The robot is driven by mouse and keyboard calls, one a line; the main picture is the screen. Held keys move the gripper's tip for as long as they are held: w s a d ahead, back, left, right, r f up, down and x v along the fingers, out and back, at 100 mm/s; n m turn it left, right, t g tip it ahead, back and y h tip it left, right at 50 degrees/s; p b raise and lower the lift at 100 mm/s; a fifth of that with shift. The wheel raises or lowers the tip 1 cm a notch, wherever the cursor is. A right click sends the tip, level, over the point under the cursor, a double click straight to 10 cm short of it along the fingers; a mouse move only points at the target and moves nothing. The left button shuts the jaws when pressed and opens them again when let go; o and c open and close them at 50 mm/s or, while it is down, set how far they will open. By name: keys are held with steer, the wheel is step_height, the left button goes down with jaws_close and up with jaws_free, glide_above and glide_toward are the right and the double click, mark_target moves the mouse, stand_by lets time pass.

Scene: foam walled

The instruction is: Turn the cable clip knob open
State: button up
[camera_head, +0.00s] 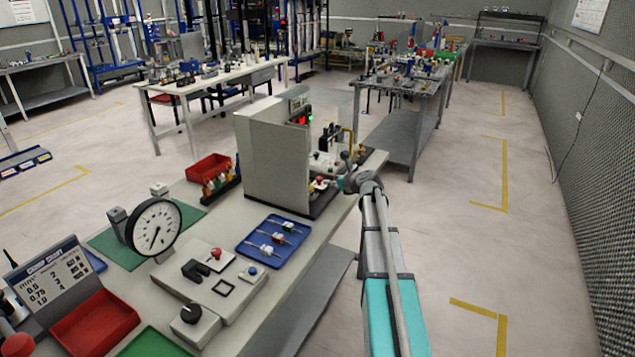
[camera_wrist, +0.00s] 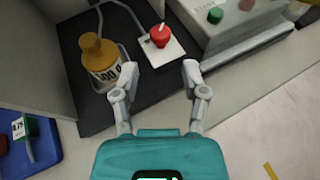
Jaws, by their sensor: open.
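A round red knob (camera_wrist: 159,36) with a pale mark across its top sits on a small white plate (camera_wrist: 170,52), on a dark base; it is the likely cable clip knob, though no label confirms this. A grey cable runs up to the plate. In the wrist view my gripper (camera_wrist: 158,72) is open and empty, its two fingers apart and just short of the plate, with the knob beyond them. In the head view my gripper (camera_head: 352,175) is small beside the open side of the grey walled booth (camera_head: 272,165), and its fingers are hard to make out.
A grey box with green and red buttons (camera_wrist: 228,20) stands at the right. A blue tray (camera_head: 248,250) lies on the bench in front of the booth. Right of the bench is open floor.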

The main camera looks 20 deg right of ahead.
mark_target(321, 179)
steer(key=b+x, duration=0.3)
steer(key=x, duration=0.7)
steer(key=shift+w+a+f+b, duration=0.1)
steer(key=shift+w+b, duration=0.05)
steer(key=shift+b, duration=0.15)
jaws_close()
